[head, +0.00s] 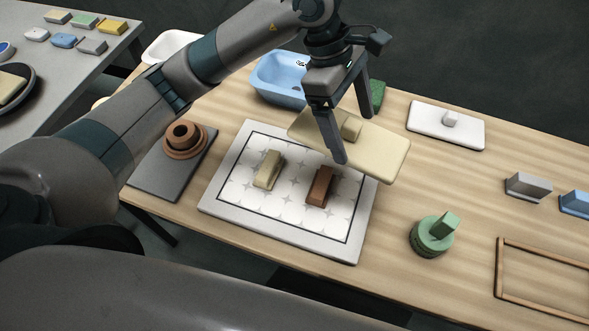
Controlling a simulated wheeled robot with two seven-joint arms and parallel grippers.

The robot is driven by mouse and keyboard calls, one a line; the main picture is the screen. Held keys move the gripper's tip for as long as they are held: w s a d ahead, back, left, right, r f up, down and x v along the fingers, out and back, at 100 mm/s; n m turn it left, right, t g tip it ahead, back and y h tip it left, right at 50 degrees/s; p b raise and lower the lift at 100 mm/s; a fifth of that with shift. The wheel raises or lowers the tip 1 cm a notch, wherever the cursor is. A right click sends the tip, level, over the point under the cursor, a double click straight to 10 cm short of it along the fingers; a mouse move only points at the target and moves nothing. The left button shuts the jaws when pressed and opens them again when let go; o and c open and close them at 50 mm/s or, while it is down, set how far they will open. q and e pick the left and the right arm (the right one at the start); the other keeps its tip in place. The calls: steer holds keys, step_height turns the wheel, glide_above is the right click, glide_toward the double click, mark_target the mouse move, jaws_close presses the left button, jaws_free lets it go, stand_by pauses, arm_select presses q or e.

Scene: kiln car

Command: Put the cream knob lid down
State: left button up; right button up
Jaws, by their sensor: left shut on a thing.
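The cream knob lid (385,152) is a flat, rounded rectangular plate with a block-shaped knob (351,128) on top. My left gripper (351,130) has its fingers on either side of that knob and is shut on it. The lid overlaps the far right corner of the patterned board (367,225) in the head view and looks raised above it, though the gap underneath is hard to judge. My right gripper is not in view.
On the board stand a cream block (268,169) and a brown block (320,187). A blue basin (262,88) is behind, a white lid (430,120) at back right, a green round lid (430,240) at front right. A wooden frame (498,268) lies right. Wood between these is bare.

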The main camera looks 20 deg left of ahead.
mark_target(294, 135)
arm_select(q)
steer(key=shift+d+r+n+t, duration=0.3)
steer(key=shift+d+r+n, duration=0.2)
steer(key=shift+n, duration=0.3)
steer(key=shift+d+r+n, duration=0.1)
steer(key=shift+r+n, duration=0.05)
steer(key=shift+n, duration=0.15)
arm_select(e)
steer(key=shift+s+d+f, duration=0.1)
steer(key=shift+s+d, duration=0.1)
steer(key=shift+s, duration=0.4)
